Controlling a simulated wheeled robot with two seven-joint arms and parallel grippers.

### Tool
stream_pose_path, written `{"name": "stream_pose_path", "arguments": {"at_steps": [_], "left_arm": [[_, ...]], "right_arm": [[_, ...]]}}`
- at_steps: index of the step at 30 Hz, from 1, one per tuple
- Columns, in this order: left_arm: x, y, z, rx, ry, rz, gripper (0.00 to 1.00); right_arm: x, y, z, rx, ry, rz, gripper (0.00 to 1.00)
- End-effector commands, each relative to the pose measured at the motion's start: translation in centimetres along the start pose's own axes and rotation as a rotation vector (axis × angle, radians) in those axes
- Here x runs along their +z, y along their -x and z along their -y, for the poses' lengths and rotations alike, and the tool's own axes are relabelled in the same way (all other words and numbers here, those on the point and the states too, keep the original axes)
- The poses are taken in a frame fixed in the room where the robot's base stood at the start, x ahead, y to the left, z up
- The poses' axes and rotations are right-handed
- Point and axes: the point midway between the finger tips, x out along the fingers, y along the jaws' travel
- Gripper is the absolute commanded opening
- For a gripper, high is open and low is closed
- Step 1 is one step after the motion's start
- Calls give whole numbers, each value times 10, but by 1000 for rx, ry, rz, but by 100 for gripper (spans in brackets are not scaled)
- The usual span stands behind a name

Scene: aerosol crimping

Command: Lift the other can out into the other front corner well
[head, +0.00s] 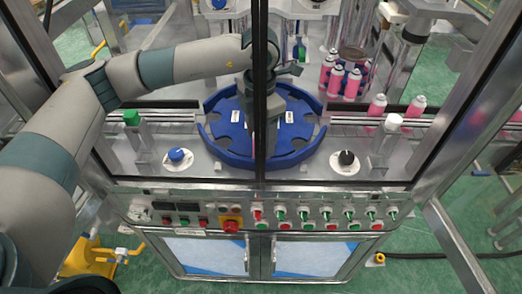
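A blue round plate (225,128) with notched wells around its rim sits in the middle of the machine deck. My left arm reaches in from the left, and my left gripper (272,122) hangs down over the plate's centre. A dark upright frame post crosses in front of the gripper and hides its fingers, so I cannot tell whether it is open or holds anything. No can is clearly visible in the plate's wells; the post and gripper hide part of it. Several pink cans (351,86) with pale tops stand at the back right. My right gripper is not in view.
Another pink can (377,105) stands by the right conveyor (350,119), and a white-capped one (392,123) stands nearby. A button panel (290,215) runs along the front.

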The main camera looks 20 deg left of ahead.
Motion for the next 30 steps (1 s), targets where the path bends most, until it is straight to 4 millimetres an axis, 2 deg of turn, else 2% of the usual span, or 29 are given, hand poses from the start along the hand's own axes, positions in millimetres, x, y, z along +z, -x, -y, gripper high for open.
{"name": "stream_pose_path", "arguments": {"at_steps": [3, 10, 22, 26, 30], "left_arm": [[0, 0, 0, 0, 0, 0, 56], [0, 0, 0, 0, 0, 0, 1], [1, 5, 0, 2, 0, 2, 1], [1, 15, 0, 1, -1, 4, 1], [2, 34, 0, 3, -1, 5, 1]], "right_arm": [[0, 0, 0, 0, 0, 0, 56], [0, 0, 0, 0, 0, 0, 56], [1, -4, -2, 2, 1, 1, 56], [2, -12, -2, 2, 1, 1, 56], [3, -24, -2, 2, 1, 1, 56]]}}
